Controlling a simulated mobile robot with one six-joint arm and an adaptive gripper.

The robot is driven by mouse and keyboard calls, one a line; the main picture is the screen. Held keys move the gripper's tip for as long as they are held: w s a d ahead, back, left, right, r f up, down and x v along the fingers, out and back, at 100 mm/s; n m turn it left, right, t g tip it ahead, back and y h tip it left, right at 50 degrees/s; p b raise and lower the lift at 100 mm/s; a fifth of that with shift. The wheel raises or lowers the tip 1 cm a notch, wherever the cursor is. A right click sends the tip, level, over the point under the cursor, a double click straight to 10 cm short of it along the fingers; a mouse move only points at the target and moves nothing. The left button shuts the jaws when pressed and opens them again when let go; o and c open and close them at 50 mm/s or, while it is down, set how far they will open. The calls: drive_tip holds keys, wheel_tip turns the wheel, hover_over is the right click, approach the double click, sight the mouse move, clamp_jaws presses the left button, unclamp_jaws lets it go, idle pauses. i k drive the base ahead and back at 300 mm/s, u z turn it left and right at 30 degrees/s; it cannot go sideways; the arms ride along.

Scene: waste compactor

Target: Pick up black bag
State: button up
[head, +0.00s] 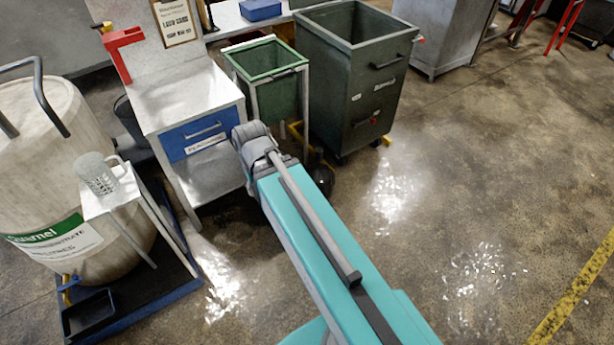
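A small dark rounded object (323,179) sits low beside the far end of my teal arm, in front of the green bins. It may be the black bag, but it is partly covered and too small to be sure. My arm reaches from the bottom of the head view toward the bins and ends in a grey joint near the blue drawer. My gripper cannot be made out; it appears hidden behind or below the arm.
A green open bin (268,88) and a larger dark green wheeled bin (375,85) stand ahead. A cabinet with a blue drawer (203,134) is to their left. A large drum (38,150) and a mug (97,176) are at left. Open floor lies right.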

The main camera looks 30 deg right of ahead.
sight(324, 178)
drive_tip(key=z, duration=0.35)
drive_tip(key=i, duration=1.2)
drive_tip(key=z, duration=0.7)
